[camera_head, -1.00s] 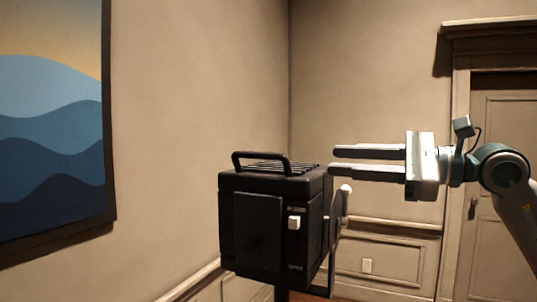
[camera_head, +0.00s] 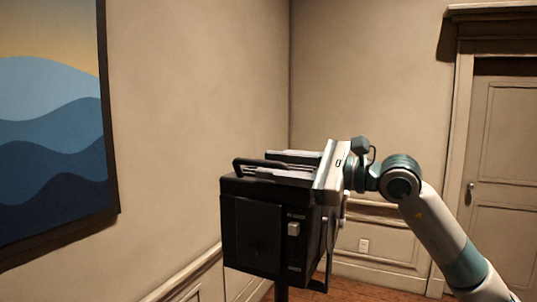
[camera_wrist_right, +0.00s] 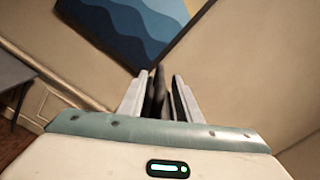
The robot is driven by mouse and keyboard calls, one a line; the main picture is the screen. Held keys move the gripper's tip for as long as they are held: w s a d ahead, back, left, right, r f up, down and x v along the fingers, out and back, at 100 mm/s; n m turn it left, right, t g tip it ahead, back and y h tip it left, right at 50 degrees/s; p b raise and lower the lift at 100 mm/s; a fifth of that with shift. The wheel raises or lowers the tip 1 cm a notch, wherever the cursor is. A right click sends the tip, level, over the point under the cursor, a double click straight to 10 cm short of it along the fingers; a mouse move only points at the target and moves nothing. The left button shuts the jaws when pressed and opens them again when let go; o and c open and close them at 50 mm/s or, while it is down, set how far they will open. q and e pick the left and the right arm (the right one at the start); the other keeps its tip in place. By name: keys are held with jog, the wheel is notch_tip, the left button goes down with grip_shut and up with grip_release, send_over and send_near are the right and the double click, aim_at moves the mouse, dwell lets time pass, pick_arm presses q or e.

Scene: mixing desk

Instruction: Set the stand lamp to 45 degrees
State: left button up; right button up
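The stand lamp (camera_head: 258,235) is a black box-shaped head on a dark pole, with a carry handle (camera_head: 240,164) on top and a small white switch on its front. The head looks about level. My right gripper (camera_head: 262,161) reaches in from the right over the top of the head. Its fingers appear open, one on each side of the handle. In the right wrist view the gripper (camera_wrist_right: 156,86) has a dark bar, apparently the handle, between its fingers. Contact cannot be told. My left gripper is out of view.
A wall with a blue wave painting (camera_head: 52,115) is on the left. A panelled door (camera_head: 505,170) stands at the back right. A bracket on the lamp's right side is partly hidden by my right gripper. Wooden floor shows below.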

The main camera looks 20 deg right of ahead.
jog(key=shift+x, duration=0.8)
grip_shut()
jog(key=shift+f, duration=0.1)
